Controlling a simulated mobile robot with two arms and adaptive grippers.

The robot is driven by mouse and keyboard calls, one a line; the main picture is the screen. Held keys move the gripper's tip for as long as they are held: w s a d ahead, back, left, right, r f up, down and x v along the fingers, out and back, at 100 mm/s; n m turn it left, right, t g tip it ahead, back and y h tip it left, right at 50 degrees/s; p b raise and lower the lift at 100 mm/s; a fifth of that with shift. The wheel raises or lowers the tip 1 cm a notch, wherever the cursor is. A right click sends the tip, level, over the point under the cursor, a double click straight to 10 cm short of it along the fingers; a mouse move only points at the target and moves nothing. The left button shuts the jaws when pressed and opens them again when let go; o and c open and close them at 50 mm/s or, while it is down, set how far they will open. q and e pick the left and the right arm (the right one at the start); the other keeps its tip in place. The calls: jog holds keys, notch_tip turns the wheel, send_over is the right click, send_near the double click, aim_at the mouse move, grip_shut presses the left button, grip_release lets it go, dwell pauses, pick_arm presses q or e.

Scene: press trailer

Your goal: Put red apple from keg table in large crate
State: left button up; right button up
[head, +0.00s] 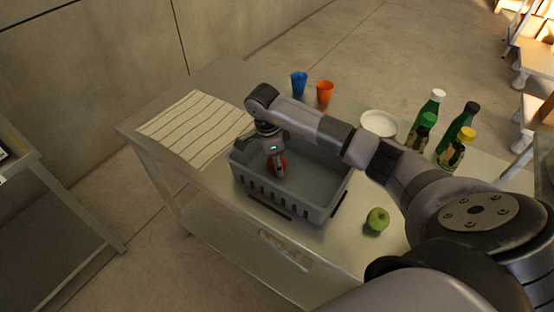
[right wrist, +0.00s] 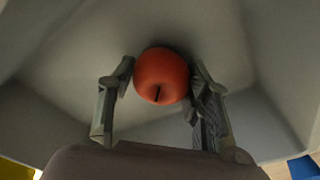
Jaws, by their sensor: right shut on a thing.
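The red apple (head: 277,166) is between the fingers of my right gripper (head: 274,168), inside the grey large crate (head: 318,211) on the table. In the right wrist view the apple (right wrist: 162,76) sits between the two fingers of the gripper (right wrist: 163,85), with the crate's grey inner walls (right wrist: 60,70) around it. The gripper is shut on the apple. I cannot tell whether the apple touches the crate floor. My left gripper is not in view.
A green apple (head: 377,219) lies right of the crate. A striped cloth (head: 195,128) lies to the left. Blue (head: 299,83) and orange (head: 325,93) cups, a white plate (head: 380,123) and several bottles (head: 455,130) stand behind and to the right.

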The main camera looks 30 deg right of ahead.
aim_at(272, 160)
jog(key=shift+f, duration=0.2)
jog(key=o, duration=1.2)
jog(key=shift+r, duration=0.1)
jog(key=shift+r, duration=0.2)
jog(key=shift+w+r, duration=0.1)
jog(key=shift+r, duration=0.15)
jog(key=r+b, duration=0.1)
jog(key=r, duration=0.2)
jog(key=a+r, duration=0.1)
jog(key=r, duration=0.2)
jog(key=r+b, duration=0.1)
jog(key=r, duration=0.3)
jog(key=shift+w+a+b, duration=0.2)
jog(key=shift+w+b, duration=0.05)
jog(key=shift+b, duration=0.1)
jog(key=shift+a+r, duration=0.15)
jog(key=shift+r, duration=0.5)
